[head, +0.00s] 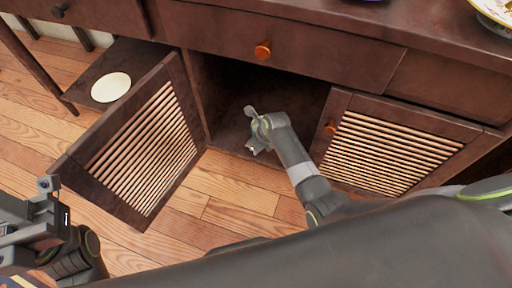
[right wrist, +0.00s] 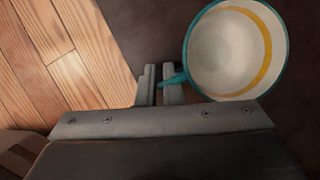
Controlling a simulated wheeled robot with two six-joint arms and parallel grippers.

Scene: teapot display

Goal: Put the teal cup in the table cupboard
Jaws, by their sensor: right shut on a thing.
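The teal cup (right wrist: 235,52) shows in the right wrist view, with a teal rim, pale inside and a yellow band. It looks empty. My right gripper (right wrist: 161,88) is shut on its teal handle. In the head view, my right gripper (head: 255,128) reaches into the open middle compartment of the table cupboard (head: 225,125), low near its floor. The cup cannot be made out there. I cannot tell whether the cup touches the cupboard floor. My left gripper (head: 47,205) is at the lower left, away from the cupboard; its jaws are unclear.
The left slatted door (head: 148,150) is swung open toward me. The right slatted door (head: 390,152) stands beside the opening. A drawer with an orange knob (head: 263,50) is above. A white round dish (head: 111,87) lies on a low shelf at left. Wooden floor is clear in front.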

